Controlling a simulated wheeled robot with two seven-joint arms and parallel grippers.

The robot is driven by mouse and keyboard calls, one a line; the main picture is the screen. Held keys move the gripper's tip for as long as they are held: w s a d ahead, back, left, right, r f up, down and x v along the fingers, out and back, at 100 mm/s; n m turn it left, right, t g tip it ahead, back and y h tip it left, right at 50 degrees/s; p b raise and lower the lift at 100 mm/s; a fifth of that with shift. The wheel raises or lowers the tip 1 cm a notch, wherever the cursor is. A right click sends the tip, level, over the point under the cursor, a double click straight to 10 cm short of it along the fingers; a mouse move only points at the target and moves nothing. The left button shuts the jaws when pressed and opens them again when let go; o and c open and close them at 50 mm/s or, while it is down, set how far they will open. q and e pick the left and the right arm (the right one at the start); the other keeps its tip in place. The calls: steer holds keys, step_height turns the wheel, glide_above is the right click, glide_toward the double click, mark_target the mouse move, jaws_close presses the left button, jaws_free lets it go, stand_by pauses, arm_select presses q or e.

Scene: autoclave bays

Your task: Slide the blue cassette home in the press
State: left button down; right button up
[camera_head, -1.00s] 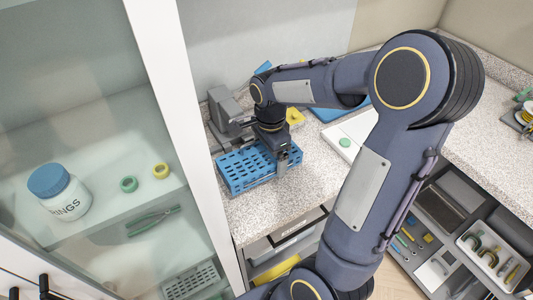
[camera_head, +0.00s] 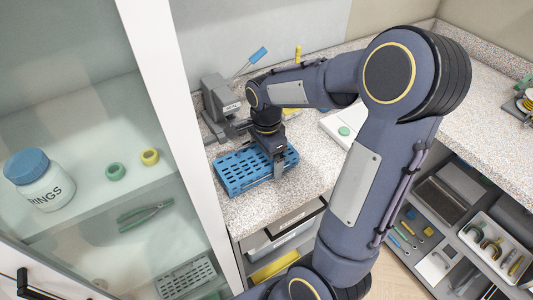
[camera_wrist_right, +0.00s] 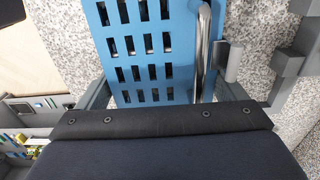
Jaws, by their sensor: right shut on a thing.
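The blue cassette (camera_head: 234,176) is a flat perforated tray over the counter, in front of the press. I cannot tell whether it touches the counter. The grey press (camera_head: 217,97) stands behind it at the back left, with a blue-tipped lever (camera_head: 259,54) raised. My right gripper (camera_head: 278,165) is shut on the cassette at its right part. In the right wrist view the cassette (camera_wrist_right: 145,45) fills the upper middle, with a metal bar (camera_wrist_right: 203,50) along its right side. The arm and hand hide part of the cassette and press. My left gripper is not in view.
A glass-doored cabinet with a white frame (camera_head: 170,100) stands close at the left, holding a bottle (camera_head: 40,180) and rings. A white board with a green disc (camera_head: 344,131) lies right of the hand. Open drawers (camera_head: 455,215) are below at the right.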

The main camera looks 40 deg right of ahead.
steer(key=shift+f, duration=0.2)
steer(key=o, duration=0.9)
steer(key=shift+c, duration=0.2)
step_height(320, 180, up, 8)
steer(key=shift+f, duration=0.1)
steer(key=s+a+n+t+y, duration=0.3)
steer(key=s+a+n+t, duration=0.2)
steer(key=s+a+n, duration=0.6)
steer(key=s+n, duration=0.4)
steer(key=n, duration=0.2)
steer(key=shift+a+n+t+y, duration=0.3)
steer(key=shift+n+y, duration=0.1)
steer(key=shift+c, duration=0.4)
